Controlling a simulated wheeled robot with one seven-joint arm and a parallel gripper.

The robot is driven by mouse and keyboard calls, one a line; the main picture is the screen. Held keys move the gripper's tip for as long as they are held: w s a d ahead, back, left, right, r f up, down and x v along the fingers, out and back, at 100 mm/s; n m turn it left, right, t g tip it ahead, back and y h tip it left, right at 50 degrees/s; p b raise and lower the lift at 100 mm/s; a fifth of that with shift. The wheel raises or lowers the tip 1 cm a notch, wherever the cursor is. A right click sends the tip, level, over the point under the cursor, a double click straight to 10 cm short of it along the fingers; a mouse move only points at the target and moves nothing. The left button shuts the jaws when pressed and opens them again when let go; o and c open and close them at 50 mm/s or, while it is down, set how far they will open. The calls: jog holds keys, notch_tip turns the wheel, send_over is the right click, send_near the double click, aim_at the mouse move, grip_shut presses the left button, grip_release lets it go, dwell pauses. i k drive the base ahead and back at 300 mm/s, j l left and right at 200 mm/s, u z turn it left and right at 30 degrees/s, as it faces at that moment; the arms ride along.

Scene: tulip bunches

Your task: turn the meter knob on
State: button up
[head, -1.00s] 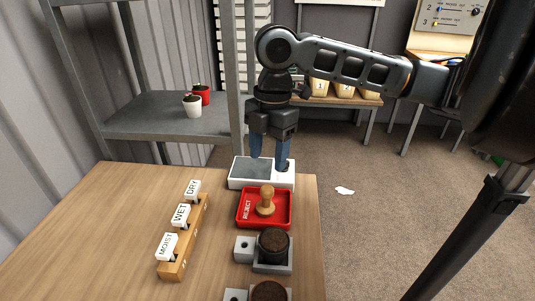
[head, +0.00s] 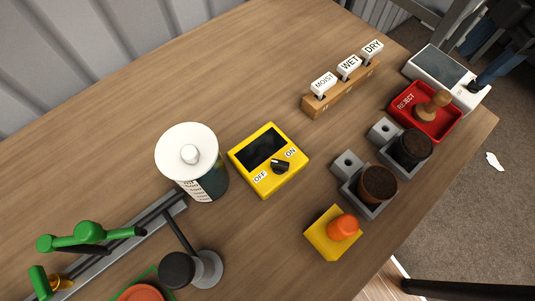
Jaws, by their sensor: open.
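The yellow meter (head: 268,188) lies on the wooden table in the middle of the head view, with a dark blank screen. Its black knob (head: 280,167) sits between the OFF label at lower left and the ON label at upper right. Which label the knob points to is too small to tell. My gripper (head: 470,68) is at the top right, far from the meter, with its blue fingers apart by the white device (head: 432,66). The upper part of my gripper is cut off by the frame edge.
A white-lidded jar (head: 187,150) stands close left of the meter. An orange button on a yellow base (head: 322,240), soil cups (head: 378,183), a red REJECT tray (head: 405,112) with a stamp and a label rack (head: 318,108) stand to the right. A green-jointed fixture (head: 88,232) is at lower left.

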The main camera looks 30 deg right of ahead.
aim_at(279, 167)
jog(key=k+j, duration=0.35)
jog(key=k+j+u, duration=0.15)
jog(key=k+j, duration=0.2)
jog(key=j, duration=0.15)
jog(key=k+j, duration=0.3)
jog(key=j, duration=0.15)
jog(key=u, duration=0.05)
